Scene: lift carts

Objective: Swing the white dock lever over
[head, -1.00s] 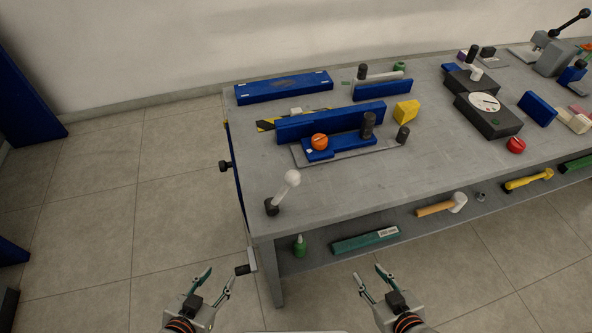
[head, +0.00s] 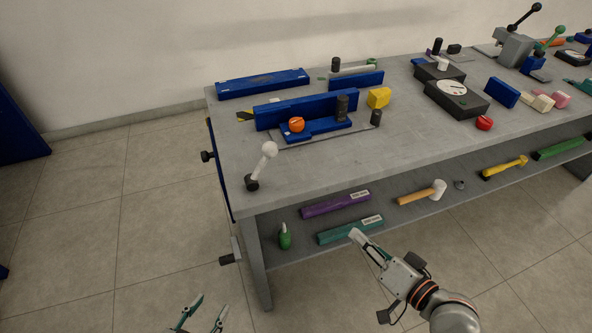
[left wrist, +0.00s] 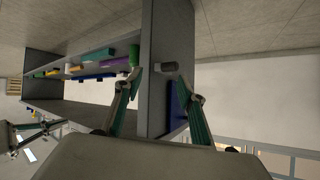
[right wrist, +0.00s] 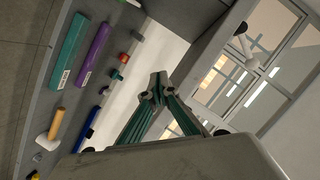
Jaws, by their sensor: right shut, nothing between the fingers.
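The white dock lever (head: 268,152) stands at the near left corner of the bench top, a white ball on a pale shaft in a dark base (head: 252,182). It leans slightly to the right. My left gripper (head: 207,311) is open and empty, low in front of the bench and below the lever. It also shows open in the left wrist view (left wrist: 158,82). My right gripper (head: 356,237) is shut and empty, in front of the lower shelf and right of the lever. Its fingertips meet in the right wrist view (right wrist: 157,88). Neither gripper touches the lever.
The bench top (head: 330,165) is clear right of the lever. Behind it lie a blue fixture with an orange knob (head: 296,125) and a yellow block (head: 379,97). The lower shelf holds a purple box (head: 335,204), a green box (head: 338,230) and a mallet (head: 437,189).

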